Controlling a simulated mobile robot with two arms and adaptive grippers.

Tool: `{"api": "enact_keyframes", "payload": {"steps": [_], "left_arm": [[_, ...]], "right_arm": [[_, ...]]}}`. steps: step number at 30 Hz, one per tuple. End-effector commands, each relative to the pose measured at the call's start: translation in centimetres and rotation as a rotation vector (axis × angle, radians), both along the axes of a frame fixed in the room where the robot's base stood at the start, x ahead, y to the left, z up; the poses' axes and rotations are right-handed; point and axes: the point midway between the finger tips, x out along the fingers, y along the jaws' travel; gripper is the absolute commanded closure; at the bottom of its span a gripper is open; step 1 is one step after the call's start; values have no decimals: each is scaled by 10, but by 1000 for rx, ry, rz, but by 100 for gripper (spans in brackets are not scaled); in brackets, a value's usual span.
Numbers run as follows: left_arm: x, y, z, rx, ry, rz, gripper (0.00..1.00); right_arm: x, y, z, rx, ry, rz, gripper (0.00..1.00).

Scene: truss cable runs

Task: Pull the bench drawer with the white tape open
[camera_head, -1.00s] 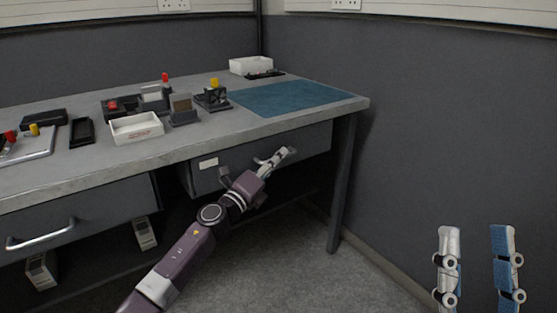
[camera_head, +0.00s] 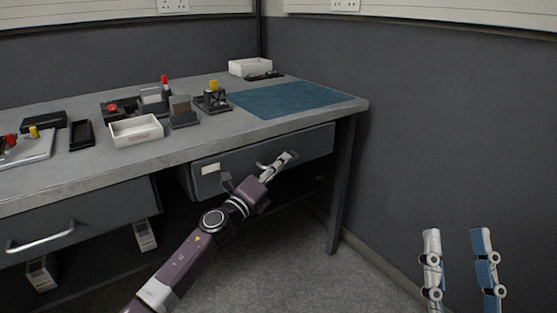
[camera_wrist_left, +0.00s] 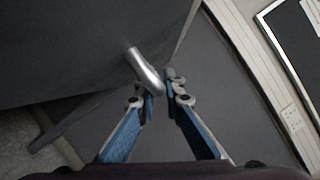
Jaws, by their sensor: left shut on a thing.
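The bench drawer with the white tape (camera_head: 306,146) is under the right part of the bench, its front a little out from the bench edge. The white tape (camera_head: 211,169) is on the left of its front. My left gripper (camera_head: 284,160) is at the drawer's metal handle (camera_head: 261,165) and shut on it. In the left wrist view, the handle (camera_wrist_left: 143,67) runs between the fingertips of my left gripper (camera_wrist_left: 160,88). The fingers partly hide the handle. My right gripper (camera_head: 460,262) is at the lower right, its fingers apart and empty, away from the bench.
A second drawer with a bar handle (camera_head: 42,237) is at the left. The bench top (camera_head: 190,146) holds a white tray (camera_head: 136,130), a blue mat (camera_head: 290,99) and small parts. A bench leg (camera_head: 341,190) stands right of the taped drawer. Floor in front is clear.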

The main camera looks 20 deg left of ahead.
Motion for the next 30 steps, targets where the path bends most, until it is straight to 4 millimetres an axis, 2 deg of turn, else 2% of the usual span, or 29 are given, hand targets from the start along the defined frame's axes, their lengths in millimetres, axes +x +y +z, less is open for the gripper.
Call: {"api": "enact_keyframes", "payload": {"steps": [2,7,13,21,27,30], "left_arm": [[-6,-8,1,-2,3,-1,100],[-22,-29,1,-1,4,-2,100],[-43,-55,1,-3,5,-3,100],[-73,-94,0,-3,5,-3,100],[-102,-131,0,-5,6,-4,100],[-119,-152,0,-6,6,-4,100]], "right_arm": [[13,1,-12,-26,89,-5,60],[39,3,-59,-95,331,-19,60],[52,-2,-121,-169,612,-34,60],[41,-14,-194,-250,933,-51,60],[21,-24,-235,-296,1130,-62,60],[12,-29,-249,-312,1197,-65,60]]}}
